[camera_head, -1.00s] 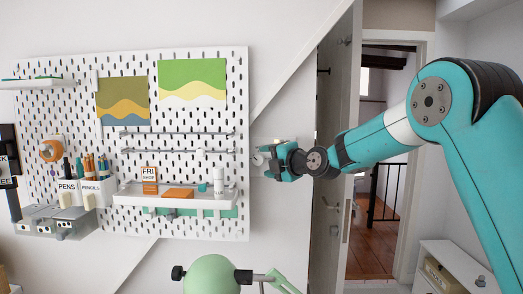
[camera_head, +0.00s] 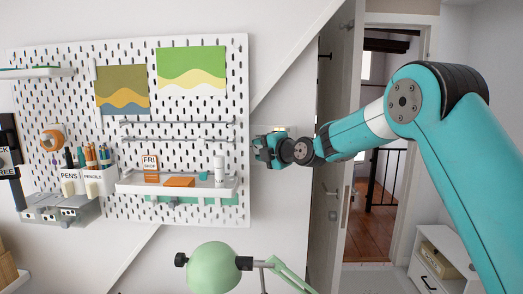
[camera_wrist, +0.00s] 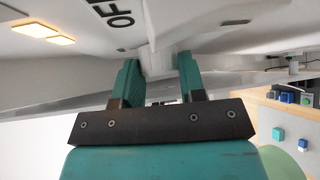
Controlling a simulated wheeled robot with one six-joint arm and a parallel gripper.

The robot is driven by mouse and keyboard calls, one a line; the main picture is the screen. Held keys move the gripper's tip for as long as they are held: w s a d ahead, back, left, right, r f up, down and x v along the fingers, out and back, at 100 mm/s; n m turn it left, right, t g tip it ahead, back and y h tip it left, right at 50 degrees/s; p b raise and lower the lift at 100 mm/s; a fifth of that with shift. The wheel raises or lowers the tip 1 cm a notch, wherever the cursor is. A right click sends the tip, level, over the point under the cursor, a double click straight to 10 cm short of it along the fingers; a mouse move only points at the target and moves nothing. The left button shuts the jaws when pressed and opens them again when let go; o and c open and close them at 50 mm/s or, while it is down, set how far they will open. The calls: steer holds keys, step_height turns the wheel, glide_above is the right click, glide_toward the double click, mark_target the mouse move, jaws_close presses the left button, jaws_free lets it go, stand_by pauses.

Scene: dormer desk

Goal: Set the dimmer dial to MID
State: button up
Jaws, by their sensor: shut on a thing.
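My gripper (camera_head: 256,148) is at the white wall just right of the pegboard, at the dimmer dial. In the wrist view its two teal fingers (camera_wrist: 160,72) are shut on the pale dimmer dial (camera_wrist: 159,58), one on each side. Dark lettering (camera_wrist: 117,14), reading like "OFF", shows on the pale surface left of the dial. The dial's pointer and the MID mark cannot be made out. In the head view my gripper hides most of the dial.
The pegboard (camera_head: 208,120) carries a shelf (camera_head: 130,187) and cups of pens and pencils. A green lamp (camera_head: 211,268) stands low in front. An open door (camera_head: 338,120) is close to the right of my gripper. A white cabinet (camera_head: 428,250) stands at the lower right.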

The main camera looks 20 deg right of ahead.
steer(key=shift+f+b, duration=0.15)
steer(key=shift+b, duration=0.15)
steer(key=m+t+b, duration=0.2)
steer(key=b, duration=0.5)
steer(key=m+t+b, duration=0.2)
steer(key=b, duration=0.6)
steer(key=f+m+t+y+b, duration=0.1)
steer(key=m+t+b, duration=0.1)
steer(key=b, duration=0.6)
steer(key=shift+a+m, duration=0.1)
steer(key=shift+m, duration=0.5)
steer(key=shift+r, duration=0.15)
steer(key=o, duration=0.9)
steer(key=shift+r, duration=0.1)
steer(key=shift+b, duration=0.3)
